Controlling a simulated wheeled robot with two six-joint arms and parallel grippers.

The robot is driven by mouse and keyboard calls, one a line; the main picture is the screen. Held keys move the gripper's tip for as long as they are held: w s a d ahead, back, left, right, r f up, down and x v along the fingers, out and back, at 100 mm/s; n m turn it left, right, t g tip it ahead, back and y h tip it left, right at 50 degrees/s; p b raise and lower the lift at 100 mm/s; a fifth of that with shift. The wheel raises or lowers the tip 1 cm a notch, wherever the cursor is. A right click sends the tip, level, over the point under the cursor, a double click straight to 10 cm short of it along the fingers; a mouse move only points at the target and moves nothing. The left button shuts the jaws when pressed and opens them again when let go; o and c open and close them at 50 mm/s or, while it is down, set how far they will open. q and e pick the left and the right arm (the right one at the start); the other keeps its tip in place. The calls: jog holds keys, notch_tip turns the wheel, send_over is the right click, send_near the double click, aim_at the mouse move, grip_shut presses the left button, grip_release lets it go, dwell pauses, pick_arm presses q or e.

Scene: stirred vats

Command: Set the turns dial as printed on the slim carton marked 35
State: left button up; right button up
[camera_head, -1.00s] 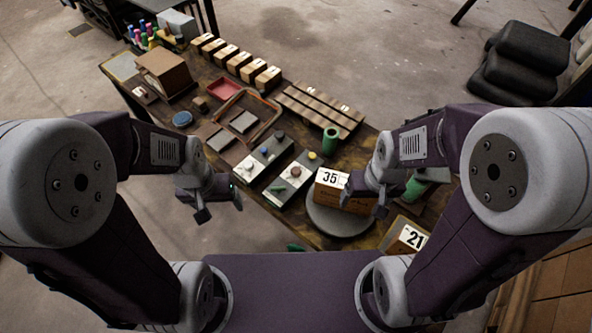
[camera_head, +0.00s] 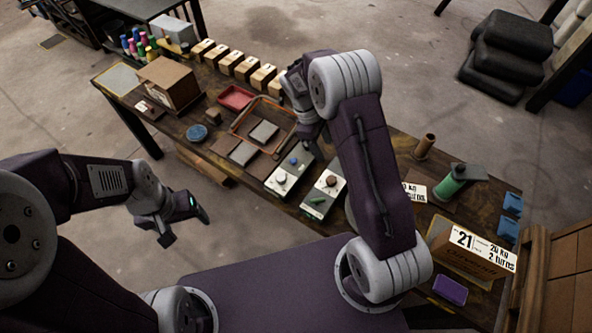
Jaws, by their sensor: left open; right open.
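The carton marked 35 is mostly hidden behind my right arm; only part of its white label (camera_head: 413,191) shows, and its number of turns is not readable. Two grey control boxes stand side by side near the table's front edge. The left box (camera_head: 275,186) has a pale knob (camera_head: 281,175) and a blue knob (camera_head: 293,161). The right box (camera_head: 313,211) has a brown knob (camera_head: 330,181) and a green part (camera_head: 317,201). I cannot tell which is the turns dial. My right gripper (camera_head: 309,145) is open, above the boxes' far end. My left gripper (camera_head: 186,227) is open and empty, left of the table.
A carton marked 21 (camera_head: 470,260), labelled 20 kg, 2 turns, stands at the right. A green cylinder (camera_head: 447,188) and a brown cylinder (camera_head: 424,146) stand behind it. A wooden-rimmed tray (camera_head: 236,129) lies left of my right gripper. Small cartons (camera_head: 246,68) line the back edge.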

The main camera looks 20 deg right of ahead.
aim_at(331, 179)
jog(key=shift+g, duration=0.5)
jog(key=x, duration=0.3)
jog(key=a+x, duration=0.1)
jog(key=x, duration=0.3)
jog(key=s+a+p+x, duration=0.1)
jog(key=x, duration=0.3)
jog(key=shift+f, duration=0.2)
jog(key=shift+s+d+f, duration=0.25)
jog(key=shift+d+f, duration=0.35)
jog(key=shift+f, duration=0.35)
jog(key=shift+s+d+f, duration=0.1)
jog(key=shift+d+f, duration=0.05)
jog(key=shift+f, duration=0.05)
jog(key=shift+c, duration=1)
pick_arm(q)
jog(key=shift+s+d+r, duration=0.15)
jog(key=shift+s+r, duration=0.05)
jog(key=shift+r, duration=0.5)
pick_arm(e)
grip_shut()
